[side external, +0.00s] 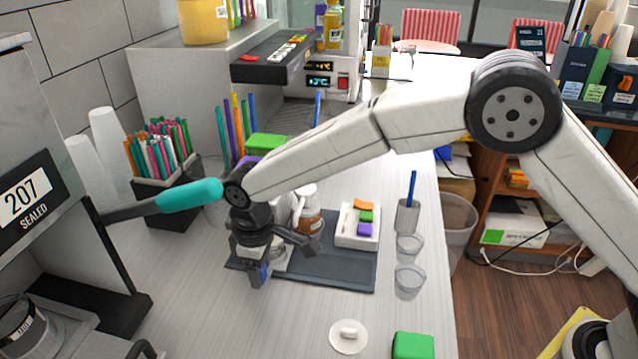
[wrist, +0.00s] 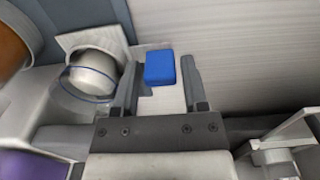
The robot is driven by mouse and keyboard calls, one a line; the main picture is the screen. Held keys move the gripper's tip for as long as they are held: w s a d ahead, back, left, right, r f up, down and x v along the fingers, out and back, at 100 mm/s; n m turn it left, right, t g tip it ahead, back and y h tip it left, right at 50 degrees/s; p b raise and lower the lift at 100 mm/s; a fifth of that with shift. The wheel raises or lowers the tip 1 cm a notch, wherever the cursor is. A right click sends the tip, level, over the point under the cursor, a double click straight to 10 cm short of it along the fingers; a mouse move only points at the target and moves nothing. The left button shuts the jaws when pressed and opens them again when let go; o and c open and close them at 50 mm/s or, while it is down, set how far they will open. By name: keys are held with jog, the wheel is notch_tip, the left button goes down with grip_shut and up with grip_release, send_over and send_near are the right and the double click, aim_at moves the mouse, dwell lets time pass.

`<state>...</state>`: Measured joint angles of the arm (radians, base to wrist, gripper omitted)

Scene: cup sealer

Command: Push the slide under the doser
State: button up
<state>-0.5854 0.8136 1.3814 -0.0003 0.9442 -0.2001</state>
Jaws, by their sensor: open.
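My gripper (side external: 257,276) points down over the front left end of a dark tray (side external: 335,274). In the wrist view, its two fingers (wrist: 163,88) are apart, with a blue block (wrist: 160,67) between their tips. The block looks like the slide's grip, but I cannot tell whether the fingers touch it. Beside the left finger is a metallic round cup (wrist: 92,72) with a blue ring, by a pale plate (wrist: 88,40). I cannot pick out the doser with certainty. A brown-and-white bottle (side external: 308,218) stands behind my gripper, partly hidden by the wrist.
The sealer (side external: 40,195) stands at left; its teal lever (side external: 190,196) reaches close to my wrist. A white block tray (side external: 358,228) and clear cups (side external: 409,282) are right. A white lid (side external: 348,336) and green block (side external: 413,345) lie in front.

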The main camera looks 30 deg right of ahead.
jog(key=shift+r, duration=0.1)
jog(key=shift+r, duration=3.85)
jog(key=shift+s, duration=0.1)
jog(key=shift+s+d+f+t+y, duration=0.35)
jog(key=shift+s+d+t+y, duration=0.2)
jog(key=shift+t+y, duration=0.25)
jog(key=shift+s+d+f+t+y, duration=0.3)
jog(key=shift+s+d+t+y, duration=0.2)
jog(key=shift+t+y, duration=0.3)
jog(key=shift+x, duration=3.85)
jog(key=shift+c, duration=0.2)
